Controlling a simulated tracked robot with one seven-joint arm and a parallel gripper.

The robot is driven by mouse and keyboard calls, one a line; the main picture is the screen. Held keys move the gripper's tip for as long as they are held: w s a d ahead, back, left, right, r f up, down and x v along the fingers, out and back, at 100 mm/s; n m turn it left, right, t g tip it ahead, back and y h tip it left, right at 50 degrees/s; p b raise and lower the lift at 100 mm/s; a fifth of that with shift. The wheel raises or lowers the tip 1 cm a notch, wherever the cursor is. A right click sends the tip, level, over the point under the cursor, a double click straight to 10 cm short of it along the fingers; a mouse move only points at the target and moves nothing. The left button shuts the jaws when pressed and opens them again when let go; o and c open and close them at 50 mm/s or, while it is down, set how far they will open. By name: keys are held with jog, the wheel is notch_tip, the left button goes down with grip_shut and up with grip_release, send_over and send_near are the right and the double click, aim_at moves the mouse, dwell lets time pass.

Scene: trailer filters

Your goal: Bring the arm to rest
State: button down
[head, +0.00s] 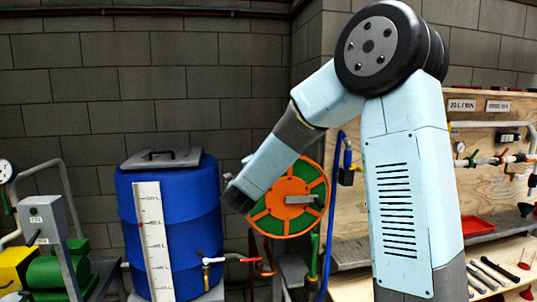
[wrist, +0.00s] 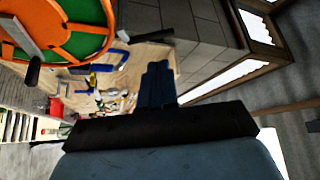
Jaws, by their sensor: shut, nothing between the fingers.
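My arm rises in the head view, bends at a round black joint high up, and slopes down to the left. Its end, with my gripper (head: 236,198), is partly hard to make out in front of the orange and green reel. In the wrist view my gripper (wrist: 157,84) shows as dark fingers close together, shut with nothing between them. The fingers are in the air and touch nothing that I can see.
A blue barrel (head: 185,225) with a white level scale stands left of my arm's end. The hose reel (head: 290,197) is close behind it and also shows in the wrist view (wrist: 75,35). A plywood board (head: 490,185) with valves and tools is at the right.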

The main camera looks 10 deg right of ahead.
jog(key=s+a+r+n+g+y, duration=0.2)
jog(key=s+a+n+g+y, duration=0.15)
jog(key=s+n+y, duration=0.9)
jog(key=s+d+f+n+g, duration=0.2)
jog(key=s+d+g, duration=0.1)
jog(key=s, duration=0.5)
jog(key=s+d+f+n+g+h, duration=0.1)
jog(key=s+d+f+n+g, duration=0.1)
jog(key=s, duration=0.7)
jog(key=s+d+f+n+g+h, duration=0.1)
jog(key=s+d+f+n+g, duration=0.1)
jog(key=s, duration=0.7)
jog(key=d+f+g, duration=0.1)
jog(key=d+g, duration=0.1)
jog(key=d, duration=0.1)
jog(key=shift+d+f+n, duration=0.15)
jog(key=shift+f+n, duration=0.15)
jog(key=shift+n, duration=0.05)
